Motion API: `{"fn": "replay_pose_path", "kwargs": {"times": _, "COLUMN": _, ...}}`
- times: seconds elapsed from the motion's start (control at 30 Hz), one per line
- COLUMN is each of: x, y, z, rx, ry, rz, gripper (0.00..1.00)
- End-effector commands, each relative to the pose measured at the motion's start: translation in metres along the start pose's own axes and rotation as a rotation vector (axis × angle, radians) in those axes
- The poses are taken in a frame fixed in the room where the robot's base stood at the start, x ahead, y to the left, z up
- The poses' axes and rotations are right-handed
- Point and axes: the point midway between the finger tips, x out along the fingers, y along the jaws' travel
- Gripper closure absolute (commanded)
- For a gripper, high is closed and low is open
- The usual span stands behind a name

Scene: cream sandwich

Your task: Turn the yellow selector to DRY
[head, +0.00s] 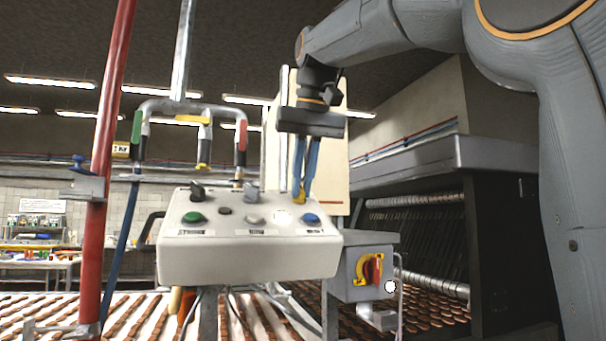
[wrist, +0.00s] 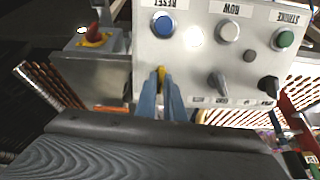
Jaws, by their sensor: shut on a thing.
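The yellow selector (head: 298,195) is on the top face of the cream control box (head: 245,262), near its right end, behind the blue button. My gripper (head: 304,190) reaches down from above with its blue fingers shut on the selector. In the wrist view, the gripper (wrist: 163,84) has a finger on either side of the yellow selector (wrist: 161,73), and the fingers hide most of it. I cannot read which marking the selector points to; no DRY label is legible.
A grey switch box with a red-and-yellow rotary switch (head: 372,269) hangs at right. A red post (head: 108,150) stands at left.

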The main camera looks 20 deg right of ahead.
Motion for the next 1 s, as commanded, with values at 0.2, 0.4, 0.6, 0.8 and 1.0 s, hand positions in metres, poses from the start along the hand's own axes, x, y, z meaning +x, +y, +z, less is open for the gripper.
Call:
{"fn": "replay_pose_path", "kwargs": {"times": 0.2, "x": -0.0023, "y": -0.0011, "z": -0.0006, "rx": -0.202, "ry": 0.002, "rz": 0.014, "gripper": 1.0}}
{"fn": "replay_pose_path", "kwargs": {"times": 0.4, "x": -0.0021, "y": -0.001, "z": -0.0005, "rx": -0.368, "ry": 0.003, "rz": 0.027, "gripper": 1.0}}
{"fn": "replay_pose_path", "kwargs": {"times": 0.6, "x": -0.002, "y": -0.0016, "z": -0.0006, "rx": -0.495, "ry": 0.005, "rz": 0.035, "gripper": 1.0}}
{"fn": "replay_pose_path", "kwargs": {"times": 0.8, "x": -0.0016, "y": -0.0018, "z": -0.0004, "rx": -0.575, "ry": 0.005, "rz": 0.041, "gripper": 1.0}}
{"fn": "replay_pose_path", "kwargs": {"times": 1.0, "x": -0.0014, "y": -0.0019, "z": -0.0005, "rx": -0.609, "ry": 0.006, "rz": 0.044, "gripper": 1.0}}
